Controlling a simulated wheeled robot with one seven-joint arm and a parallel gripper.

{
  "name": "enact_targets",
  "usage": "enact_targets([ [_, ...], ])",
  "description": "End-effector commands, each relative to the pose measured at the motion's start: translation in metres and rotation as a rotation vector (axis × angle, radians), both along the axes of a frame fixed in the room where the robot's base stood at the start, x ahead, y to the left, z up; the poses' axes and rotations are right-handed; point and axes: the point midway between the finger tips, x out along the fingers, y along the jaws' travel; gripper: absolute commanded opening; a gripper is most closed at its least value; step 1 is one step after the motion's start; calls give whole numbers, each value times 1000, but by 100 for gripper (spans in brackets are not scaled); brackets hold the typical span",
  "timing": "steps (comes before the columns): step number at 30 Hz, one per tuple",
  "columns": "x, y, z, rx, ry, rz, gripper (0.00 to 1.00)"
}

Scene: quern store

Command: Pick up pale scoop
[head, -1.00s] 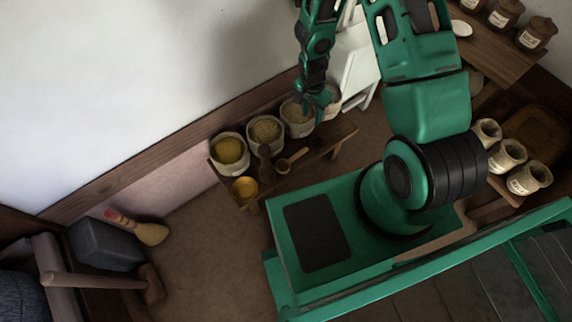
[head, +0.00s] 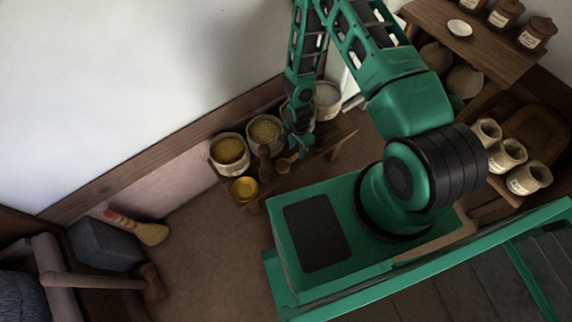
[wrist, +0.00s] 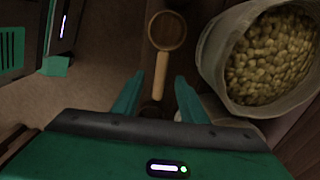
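The pale scoop (head: 284,165) lies on the low wooden bench, with its bowl toward the front edge. In the wrist view the scoop (wrist: 161,72) shows a light handle and a browner round bowl at the top. My gripper (head: 298,148) is above the bench near the handle end. In the wrist view my gripper (wrist: 158,84) is open, with a finger on each side of the handle's lower part. I see no contact with the handle; the exact height gap cannot be told.
A sack of pale beans or grain (wrist: 272,55) stands close to the right finger. On the bench (head: 338,143) are more grain sacks (head: 230,150), a dark wooden pestle-like item (head: 264,160) and a yellow bowl (head: 244,188).

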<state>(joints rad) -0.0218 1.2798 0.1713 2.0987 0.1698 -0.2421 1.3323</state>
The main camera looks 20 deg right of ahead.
Motion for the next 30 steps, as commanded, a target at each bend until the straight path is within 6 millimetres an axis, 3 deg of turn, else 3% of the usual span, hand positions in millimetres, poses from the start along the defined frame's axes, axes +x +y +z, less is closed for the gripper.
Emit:
enact_targets([
  [12,3,-2,-47,1,0,1,39],
  [22,3,-3,-52,0,-1,1,39],
  [27,3,-3,-52,0,0,1,1],
  [30,3,-3,-52,0,0,1,0],
])
